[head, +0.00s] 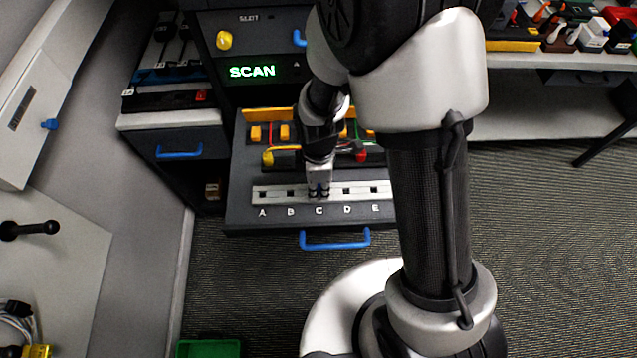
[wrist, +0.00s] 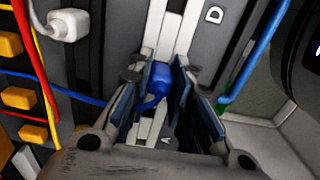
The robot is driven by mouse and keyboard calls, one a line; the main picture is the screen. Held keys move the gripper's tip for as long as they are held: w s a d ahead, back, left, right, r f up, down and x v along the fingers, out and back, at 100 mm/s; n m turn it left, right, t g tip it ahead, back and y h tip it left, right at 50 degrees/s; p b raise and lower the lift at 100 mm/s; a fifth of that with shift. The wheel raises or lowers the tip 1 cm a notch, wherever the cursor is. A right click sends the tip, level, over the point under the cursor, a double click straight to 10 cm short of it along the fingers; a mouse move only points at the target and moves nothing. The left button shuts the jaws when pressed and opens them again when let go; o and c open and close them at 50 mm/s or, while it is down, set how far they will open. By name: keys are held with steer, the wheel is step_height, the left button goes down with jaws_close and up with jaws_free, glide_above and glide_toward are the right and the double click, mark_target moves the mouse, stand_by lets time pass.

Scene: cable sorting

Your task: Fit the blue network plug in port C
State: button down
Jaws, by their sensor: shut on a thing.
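The port strip (head: 333,192) is a pale bar with small dark ports labelled A to E on a dark grey drawer top; it also shows in the wrist view (wrist: 151,43). My gripper (head: 319,189) points down over the strip at port C. In the wrist view my gripper (wrist: 158,82) is shut on the blue network plug (wrist: 161,75), which sits between its two fingers over the strip. The plug and fingers hide port C, so I cannot tell whether the plug is in it. Ports A, B, D and E look empty in the head view.
Behind the strip are yellow blocks (head: 285,132), a yellow plug (head: 268,158) and a red plug (head: 361,156). A white plug (wrist: 69,25) and loose cables lie beside the strip. A lit SCAN display (head: 252,71) stands behind. A blue handle (head: 335,243) juts from the drawer front.

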stand_by(0.3)
steer(key=c, duration=1.4)
jaws_free()
steer(key=shift+o, duration=0.5)
steer(key=o, duration=0.4)
steer(key=shift+r, duration=0.15)
steer(key=shift+r+p, duration=2.85)
steer(key=shift+r, duration=0.55)
